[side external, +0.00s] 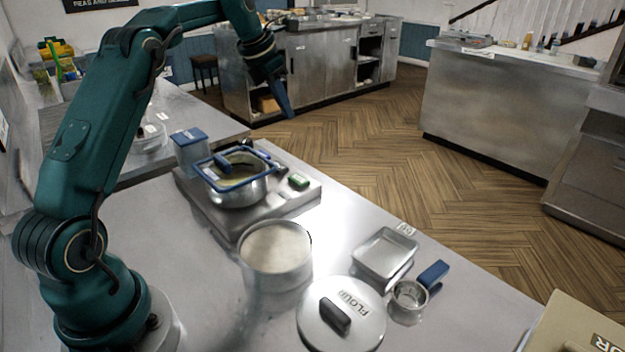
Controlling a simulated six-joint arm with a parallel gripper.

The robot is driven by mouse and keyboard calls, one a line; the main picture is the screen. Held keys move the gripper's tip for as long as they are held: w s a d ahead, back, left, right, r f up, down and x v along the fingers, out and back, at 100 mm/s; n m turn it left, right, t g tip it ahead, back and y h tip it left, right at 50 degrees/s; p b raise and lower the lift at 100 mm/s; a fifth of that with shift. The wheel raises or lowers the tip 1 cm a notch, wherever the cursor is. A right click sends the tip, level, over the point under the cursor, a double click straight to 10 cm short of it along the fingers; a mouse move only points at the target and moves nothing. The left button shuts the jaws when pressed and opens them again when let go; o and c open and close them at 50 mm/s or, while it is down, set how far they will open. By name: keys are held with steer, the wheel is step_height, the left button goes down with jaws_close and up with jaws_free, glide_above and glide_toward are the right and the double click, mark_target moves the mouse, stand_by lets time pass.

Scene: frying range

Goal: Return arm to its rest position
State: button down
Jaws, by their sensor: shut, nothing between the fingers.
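My gripper (285,103) is at the end of my teal arm, raised well above the steel worktop (187,270) and pointing down. Its blue fingers are together and hold nothing. It hangs apart from everything, above and to the right of the pot in the picture. The metal pot (238,195) stands on a flat steel plate unit (285,206), with a blue-rimmed frame (269,163) across its top and yellowish contents inside.
On the worktop are an open tin of white powder (276,246), a lid marked FLOUR (342,314), a square metal tray (385,254), a small blue-handled cup (408,297) and a blue-lidded container (190,150). Other steel counters (500,105) stand beyond open wooden floor.

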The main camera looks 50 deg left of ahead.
steer(key=s+d+r+m+t, duration=0.1)
steer(key=s+d+r+m, duration=0.45)
steer(key=d+m, duration=0.2)
steer(key=s+d+r+m+t, duration=0.1)
steer(key=s+d+r+m, duration=0.3)
steer(key=s+d+m, duration=0.4)
steer(key=s+d+f+m, duration=0.2)
steer(key=s+f+m, duration=0.3)
steer(key=m, duration=0.4)
steer(key=s+d+f+m+g, duration=0.1)
steer(key=s+d+f+m, duration=0.1)
steer(key=s+f+m, duration=0.4)
steer(key=s+m, duration=0.1)
steer(key=m, duration=0.3)
steer(key=shift+s+d, duration=0.15)
